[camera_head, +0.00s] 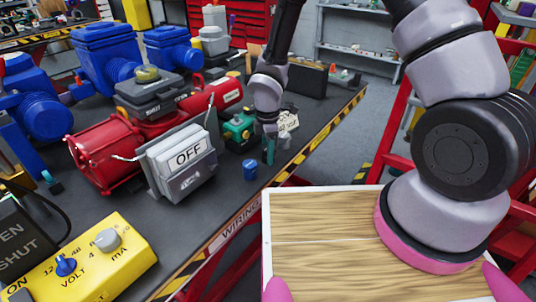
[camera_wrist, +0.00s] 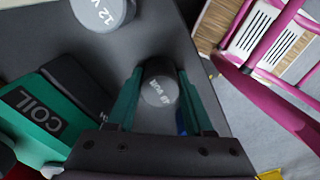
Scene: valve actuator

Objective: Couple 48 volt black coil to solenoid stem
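The black 48 volt coil (camera_wrist: 160,88) is a short dark cylinder with a white "48 VOLT" marking, seen in the wrist view. My gripper (camera_wrist: 160,98) has its two green fingers on either side of it. The fingers look very close to its sides, but I cannot tell whether they press on it. I cannot make out the stem.
A grey "12 V" cylinder (camera_wrist: 102,11) stands beyond the black coil. A small blue cylinder (camera_head: 250,170) stands on the table near the edge. The red actuator with the "OFF" box (camera_head: 186,158) is left. A yellow volt meter (camera_head: 85,262) is in front. Bare table lies between.

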